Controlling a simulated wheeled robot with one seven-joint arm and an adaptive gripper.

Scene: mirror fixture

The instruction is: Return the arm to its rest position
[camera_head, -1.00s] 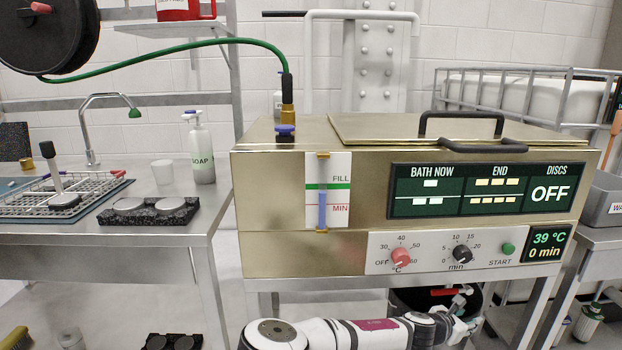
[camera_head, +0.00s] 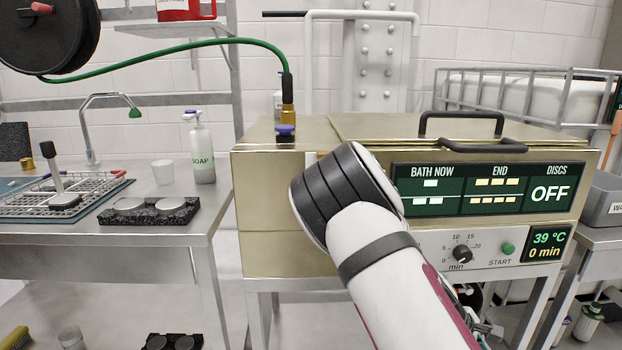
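My white arm (camera_head: 390,270) is raised in front of the brass-coloured bath machine (camera_head: 275,190), its black-banded joint (camera_head: 335,195) covering the machine's level gauge and red temperature knob. My gripper (camera_head: 487,327) seems to show only as a small piece behind the arm at the bottom right. The arm hides most of it, so I cannot tell whether it is open or shut, or whether it holds anything.
The machine has a lid handle (camera_head: 460,122), a display panel (camera_head: 480,191), a minutes knob (camera_head: 462,254) and a green start button (camera_head: 508,248). A steel bench (camera_head: 170,240) stands left, carrying a soap bottle (camera_head: 202,150) and a wire rack (camera_head: 100,187). A grey bin (camera_head: 605,200) is at right.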

